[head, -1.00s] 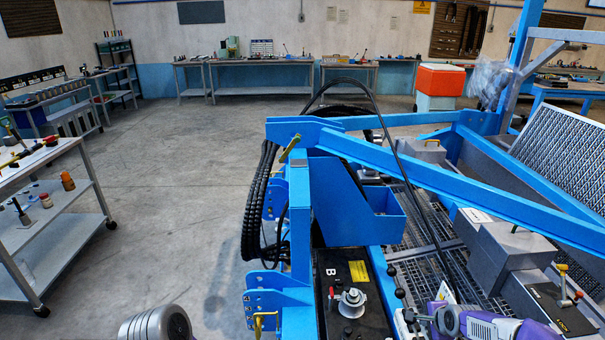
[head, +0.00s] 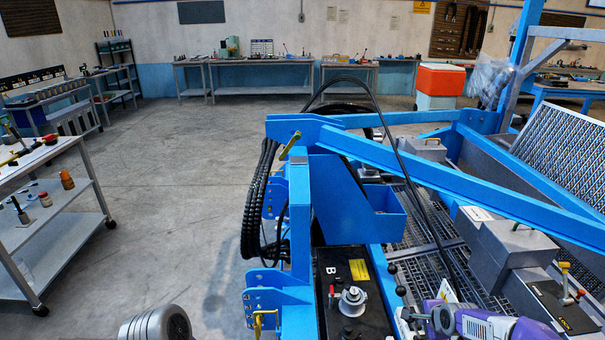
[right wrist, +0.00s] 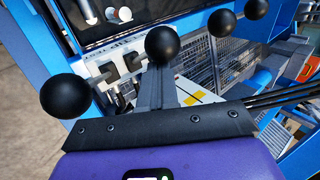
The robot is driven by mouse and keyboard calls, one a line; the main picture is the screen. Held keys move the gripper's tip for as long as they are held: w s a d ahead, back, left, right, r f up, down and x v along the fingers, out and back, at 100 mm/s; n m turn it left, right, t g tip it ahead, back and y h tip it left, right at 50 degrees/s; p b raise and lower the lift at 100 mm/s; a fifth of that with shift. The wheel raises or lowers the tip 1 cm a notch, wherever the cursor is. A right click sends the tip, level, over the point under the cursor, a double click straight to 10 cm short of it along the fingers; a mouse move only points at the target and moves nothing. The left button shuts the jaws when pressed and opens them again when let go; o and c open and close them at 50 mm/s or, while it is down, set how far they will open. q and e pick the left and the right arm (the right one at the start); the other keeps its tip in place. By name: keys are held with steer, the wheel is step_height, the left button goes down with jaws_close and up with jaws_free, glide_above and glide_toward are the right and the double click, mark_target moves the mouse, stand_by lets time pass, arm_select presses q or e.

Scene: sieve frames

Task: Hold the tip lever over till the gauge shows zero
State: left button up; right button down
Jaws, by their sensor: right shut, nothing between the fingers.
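In the head view several levers with black ball knobs (head: 392,268) stand beside the black box at the front of the blue machine. In the right wrist view one black ball knob (right wrist: 162,43) is just beyond my right gripper's fingers (right wrist: 158,88); another knob (right wrist: 65,95) is to the left and others are at the upper right. My right gripper (head: 408,316) is shut and empty, close to the levers; I cannot tell whether it touches one. Which lever is the tip lever is not clear. I cannot make out a gauge. My left gripper is out of view.
A black box marked B (head: 348,270) with a silver knob (head: 352,300) is left of the levers. Blue beams (head: 450,185) and black hoses (head: 262,195) rise behind. A grey trolley (head: 60,225) stands at the left, with open floor between.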

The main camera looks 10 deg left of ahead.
steer(key=shift+s+a+f+b, duration=0.15)
steer(key=shift+a+f+b, duration=0.05)
steer(key=shift+a+b, duration=0.6)
steer(key=shift+a, duration=0.15)
steer(key=shift+a+f+b, duration=0.25)
steer(key=shift+a+b, duration=0.35)
steer(key=shift+a, duration=0.2)
steer(key=shift+s+a, duration=0.1)
steer(key=shift+a, duration=0.1)
stand_by(0.5)
stand_by(5.0)
steer(key=w+d+p, duration=0.1)
steer(key=d, duration=0.6)
steer(key=shift+d, duration=0.35)
